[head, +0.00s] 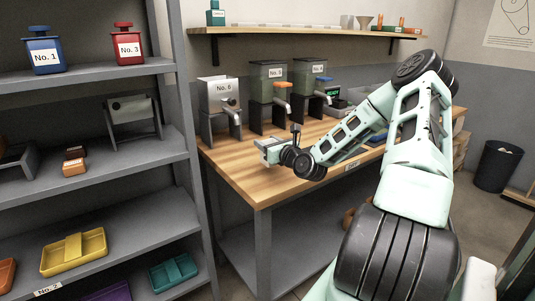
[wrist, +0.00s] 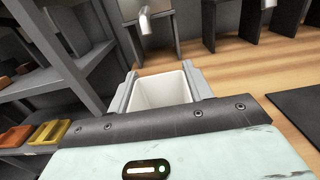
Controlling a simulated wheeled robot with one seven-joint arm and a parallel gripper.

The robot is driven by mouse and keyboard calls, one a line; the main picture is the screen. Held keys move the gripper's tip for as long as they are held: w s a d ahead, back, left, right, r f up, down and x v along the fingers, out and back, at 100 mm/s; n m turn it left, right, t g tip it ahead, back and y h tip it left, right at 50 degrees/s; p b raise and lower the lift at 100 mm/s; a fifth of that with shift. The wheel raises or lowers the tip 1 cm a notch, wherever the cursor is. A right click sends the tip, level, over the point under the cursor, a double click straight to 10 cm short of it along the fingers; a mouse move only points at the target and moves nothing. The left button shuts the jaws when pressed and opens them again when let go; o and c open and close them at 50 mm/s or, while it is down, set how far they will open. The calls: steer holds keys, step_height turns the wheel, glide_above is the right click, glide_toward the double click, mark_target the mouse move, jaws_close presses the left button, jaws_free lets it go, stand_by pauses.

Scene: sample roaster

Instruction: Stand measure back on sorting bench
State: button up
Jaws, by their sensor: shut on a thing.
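The measure is a small pale, open-topped square cup (wrist: 160,92). In the wrist view it sits between the two fingers of my gripper (wrist: 162,82), which is shut on its sides. Its inside looks empty and its mouth faces up. In the head view my gripper (head: 268,148) is over the left part of the wooden sorting bench (head: 262,183), in front of the No. 6 dispenser (head: 218,92). The measure is mostly hidden there by the gripper. I cannot tell whether its base touches the bench.
Two more dispensers, No. 5 (head: 267,78) and another (head: 308,80), stand along the bench's back. A dark mat (wrist: 298,112) lies at right in the wrist view. A grey shelf rack (head: 100,158) with canisters and trays stands left. The bench's front left is clear.

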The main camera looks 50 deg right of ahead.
steer(key=shift+f, duration=1.65)
steer(key=shift+f, duration=0.15)
steer(key=o, duration=1.2)
steer(key=shift+c, duration=0.2)
